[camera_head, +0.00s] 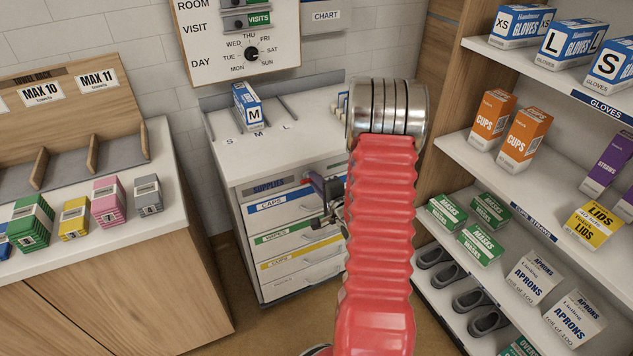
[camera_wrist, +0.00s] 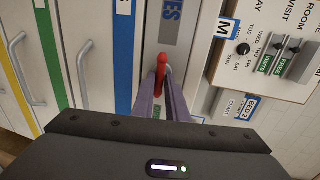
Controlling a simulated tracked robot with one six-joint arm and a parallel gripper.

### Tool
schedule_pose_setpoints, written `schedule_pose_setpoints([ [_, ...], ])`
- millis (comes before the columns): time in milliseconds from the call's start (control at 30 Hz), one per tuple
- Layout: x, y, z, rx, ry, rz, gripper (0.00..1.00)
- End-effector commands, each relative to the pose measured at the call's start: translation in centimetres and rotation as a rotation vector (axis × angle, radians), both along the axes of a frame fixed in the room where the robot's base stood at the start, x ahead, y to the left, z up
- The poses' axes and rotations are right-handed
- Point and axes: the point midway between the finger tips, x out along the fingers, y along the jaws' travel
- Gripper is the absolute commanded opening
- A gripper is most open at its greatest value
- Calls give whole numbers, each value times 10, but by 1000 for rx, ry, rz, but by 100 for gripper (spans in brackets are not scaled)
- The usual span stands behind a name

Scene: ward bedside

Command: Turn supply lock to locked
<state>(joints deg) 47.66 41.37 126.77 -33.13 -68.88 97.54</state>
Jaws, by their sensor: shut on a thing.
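The supply lock's red handle (camera_wrist: 161,68) stands out from the front of the supplies cart in the wrist view, below the SUPPLIES label (camera_wrist: 171,18) in that picture. My gripper (camera_wrist: 163,82) has its two purple-grey fingers closed around the red handle. A small patch of green shows low between the fingers; its marking cannot be read. In the head view my gripper (camera_head: 323,187) is at the upper right of the cart's (camera_head: 240,205) front, beside the SUPPLIES label (camera_head: 268,187). My red arm hides part of the cart, and the lock cannot be made out there.
The cart's labelled drawers (camera_head: 290,222) look shut, with handles sticking out. A glove box (camera_head: 247,107) stands on the cart. A wall board (camera_head: 240,45) with a dial hangs above. A stocked shelf (camera_head: 450,138) is on the right and a wooden counter (camera_head: 140,205) on the left.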

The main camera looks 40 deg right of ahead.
Motion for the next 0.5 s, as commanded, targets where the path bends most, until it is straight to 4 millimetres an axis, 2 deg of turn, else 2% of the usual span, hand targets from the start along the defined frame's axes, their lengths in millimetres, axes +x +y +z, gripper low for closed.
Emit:
schedule_pose_setpoints([
  [167,-3,-1,-5,6,11,-7,0],
  [200,-3,-1,-5,5,11,-7,15],
  [400,-2,0,-3,3,8,-3,29],
  [500,-1,0,-3,2,7,-2,30],
])
